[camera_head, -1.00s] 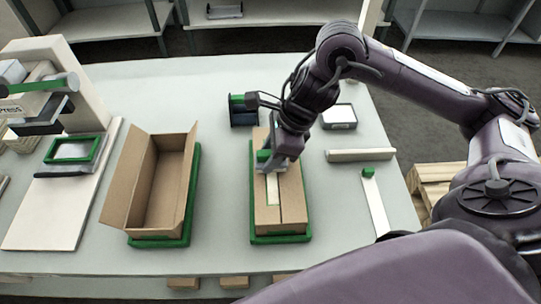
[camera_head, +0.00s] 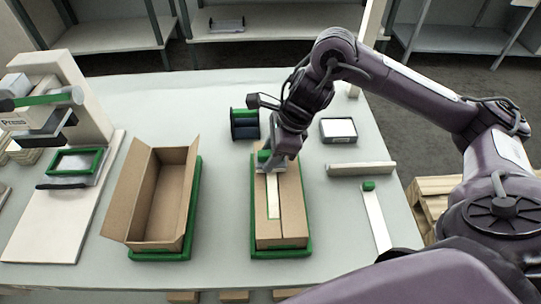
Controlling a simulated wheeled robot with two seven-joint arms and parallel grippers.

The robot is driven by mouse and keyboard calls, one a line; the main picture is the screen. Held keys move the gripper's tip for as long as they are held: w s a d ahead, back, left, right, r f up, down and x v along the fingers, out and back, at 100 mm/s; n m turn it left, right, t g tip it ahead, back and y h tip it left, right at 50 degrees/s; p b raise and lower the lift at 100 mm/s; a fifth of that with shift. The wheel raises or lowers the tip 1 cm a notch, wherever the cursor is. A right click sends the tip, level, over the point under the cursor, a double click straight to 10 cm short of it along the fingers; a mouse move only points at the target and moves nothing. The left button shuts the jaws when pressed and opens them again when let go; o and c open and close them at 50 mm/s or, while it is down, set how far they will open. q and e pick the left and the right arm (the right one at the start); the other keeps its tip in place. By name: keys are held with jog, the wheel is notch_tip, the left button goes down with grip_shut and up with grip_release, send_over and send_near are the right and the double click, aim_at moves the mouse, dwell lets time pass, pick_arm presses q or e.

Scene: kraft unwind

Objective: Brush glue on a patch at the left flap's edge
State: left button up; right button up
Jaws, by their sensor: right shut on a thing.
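A long kraft box (camera_head: 292,211) with its top flaps folded shut lies in a green-edged tray (camera_head: 281,253) in the middle of the table. A pale strip (camera_head: 273,196) runs along the top, near the seam on the left flap (camera_head: 261,222). My right gripper (camera_head: 268,166) is over the far part of the box, at the far end of the pale strip. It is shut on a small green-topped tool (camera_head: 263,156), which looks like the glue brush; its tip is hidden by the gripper. My left gripper is out of view.
An open kraft box (camera_head: 157,195) stands in another green tray (camera_head: 188,222) to the left. Further left is a press (camera_head: 50,110). A dark green-edged holder (camera_head: 244,125), a grey pad (camera_head: 338,130), a beige bar (camera_head: 360,169) and a green-ended white strip (camera_head: 376,217) lie around the closed box.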

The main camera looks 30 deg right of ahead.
jog(key=shift+w+d, duration=0.3)
jog(key=shift+w, duration=0.25)
jog(key=shift+w+d, duration=0.25)
jog(key=shift+w, duration=0.3)
notch_tip(320, 180, up, 6)
jog(key=p, duration=0.5)
jog(key=shift+p, duration=0.4)
notch_tip(320, 180, down, 5)
jog(key=b, duration=0.5)
jog(key=shift+s, duration=0.1)
jog(key=shift+f+b, duration=0.55)
dwell(0.9)
